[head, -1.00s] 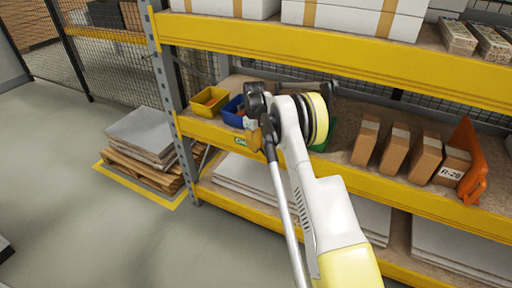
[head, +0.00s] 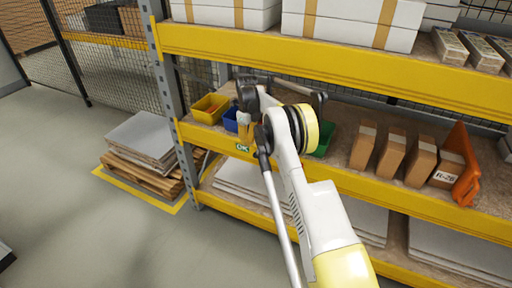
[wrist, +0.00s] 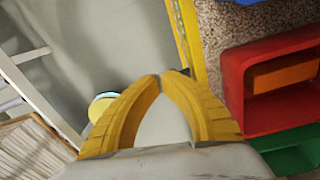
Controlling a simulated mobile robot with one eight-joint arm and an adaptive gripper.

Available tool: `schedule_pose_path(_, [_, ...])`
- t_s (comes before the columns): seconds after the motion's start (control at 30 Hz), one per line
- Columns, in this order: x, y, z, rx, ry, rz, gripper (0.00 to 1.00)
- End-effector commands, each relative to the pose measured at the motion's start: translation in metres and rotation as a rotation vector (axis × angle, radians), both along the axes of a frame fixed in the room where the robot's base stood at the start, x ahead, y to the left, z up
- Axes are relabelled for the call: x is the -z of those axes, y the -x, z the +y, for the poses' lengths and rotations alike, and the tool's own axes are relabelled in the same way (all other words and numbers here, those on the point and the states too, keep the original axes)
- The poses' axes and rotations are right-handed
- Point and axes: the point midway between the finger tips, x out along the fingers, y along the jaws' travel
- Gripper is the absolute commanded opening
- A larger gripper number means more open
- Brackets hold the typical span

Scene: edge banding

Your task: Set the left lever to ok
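No lever can be made out for certain in either view. In the wrist view, a round pale yellow and teal piece (wrist: 101,107) shows just left of my yellow fingers, partly hidden by them; I cannot tell what it is. My gripper (wrist: 164,76) has its two fingertips together, with nothing seen held between them. In the head view my gripper (head: 245,128) points down at the front edge of the middle shelf, close above a small green label (head: 242,147) on the yellow beam. My arm hides part of the shelf behind it.
The middle shelf holds a yellow bin (head: 210,107), a blue bin (head: 230,120), a green bin (head: 325,138), several cardboard boxes (head: 392,152) and an orange piece (head: 466,165). A red bin (wrist: 236,85) is right of my fingers. A stacked pallet (head: 143,140) stands left; floor there is open.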

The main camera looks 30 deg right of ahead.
Motion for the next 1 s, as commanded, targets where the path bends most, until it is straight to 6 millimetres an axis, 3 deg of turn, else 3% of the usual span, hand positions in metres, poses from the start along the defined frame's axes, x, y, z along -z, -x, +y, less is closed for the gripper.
schedule_pose_path(0.1, [-0.009, -0.017, 0.012, -0.001, 0.0, 0.0, 0.0])
schedule_pose_path(0.3, [-0.013, -0.029, 0.02, 0.001, 0.0, 0.0, 0.0])
schedule_pose_path(0.87, [-0.014, -0.031, 0.022, -0.001, 0.0, 0.0, 0.0])
schedule_pose_path(1.0, [-0.032, -0.03, 0.026, -0.058, 0.0, -0.015, 0.0])
